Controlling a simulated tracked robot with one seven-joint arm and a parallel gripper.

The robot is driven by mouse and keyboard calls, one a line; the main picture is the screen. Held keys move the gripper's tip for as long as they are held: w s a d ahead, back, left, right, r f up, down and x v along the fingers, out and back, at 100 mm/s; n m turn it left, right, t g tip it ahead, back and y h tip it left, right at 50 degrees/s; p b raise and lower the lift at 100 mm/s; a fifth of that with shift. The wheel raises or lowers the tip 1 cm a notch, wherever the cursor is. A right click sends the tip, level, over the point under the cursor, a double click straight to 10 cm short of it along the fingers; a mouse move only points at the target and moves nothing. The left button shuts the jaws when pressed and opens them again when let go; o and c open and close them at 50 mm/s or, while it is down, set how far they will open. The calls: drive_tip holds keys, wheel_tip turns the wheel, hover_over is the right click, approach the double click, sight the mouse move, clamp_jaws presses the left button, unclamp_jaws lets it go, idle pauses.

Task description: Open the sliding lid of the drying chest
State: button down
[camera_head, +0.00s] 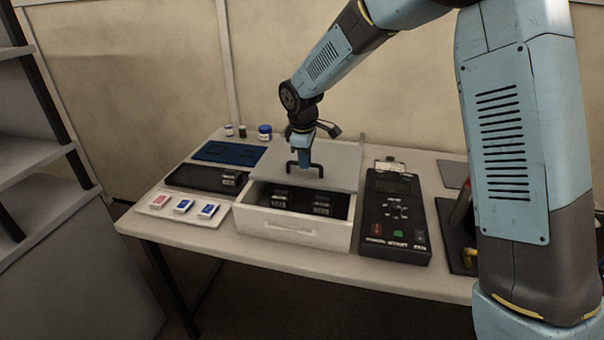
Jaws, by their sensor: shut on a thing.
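The drying chest (292,233) is a white box in the middle of the table, with a pull on its front face. Its pale sliding lid (340,178) lies toward the back, and the front of the chest stands uncovered. Dark items with light labels (322,206) lie inside on a black bottom. A black bar handle (318,170) stands up at the lid's front edge. My gripper (304,161) points down at this handle and is shut on it; the fingertips are small and partly merge with the handle.
Right of the chest lies a black device (396,215) with red and green buttons. To the left are a black tray (206,180), a white tray (170,212) with small cards, and a blue mat (229,152). Small jars (265,132) stand behind. Grey shelves (40,165) stand at far left.

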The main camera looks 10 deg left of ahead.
drive_tip(key=w, duration=0.9)
drive_tip(key=shift+w+a, duration=0.15)
drive_tip(key=shift+w, duration=0.1)
drive_tip(key=c, duration=1.4)
unclamp_jaws()
drive_tip(key=shift+o, duration=1.4)
drive_tip(key=shift+w, duration=0.1)
drive_tip(key=shift+d, duration=0.25)
wheel_tip(320, 180, up, 13)
drive_tip(key=s, duration=0.2)
drive_tip(key=shift+s+a+r, duration=0.15)
drive_tip(key=shift+s+r, duration=0.05)
drive_tip(key=shift+s, duration=0.1)
